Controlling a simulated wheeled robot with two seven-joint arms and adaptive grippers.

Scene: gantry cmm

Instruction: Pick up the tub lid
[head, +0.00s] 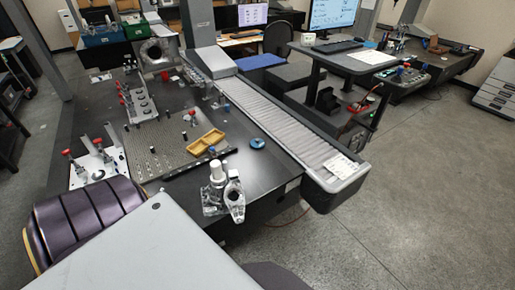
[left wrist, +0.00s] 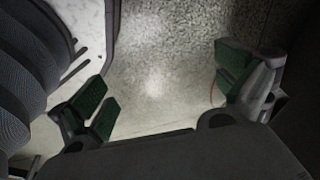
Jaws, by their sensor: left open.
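A small flat round blue piece (head: 258,143) lies on the dark table, right of a yellow tray; it looks like the tub lid, but it is too small to be sure. My left gripper (left wrist: 165,92) shows in the left wrist view with its green-padded fingers wide apart. Nothing is between them, and grey floor shows beyond. No lid is seen in that view. Neither gripper shows in the head view.
The yellow tray (head: 206,142) sits by the edge of the perforated plate (head: 165,145). A metal fixture (head: 224,192) stands at the table's near corner. A grey roller conveyor (head: 275,122) runs along the right. Open floor (head: 420,200) lies farther right.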

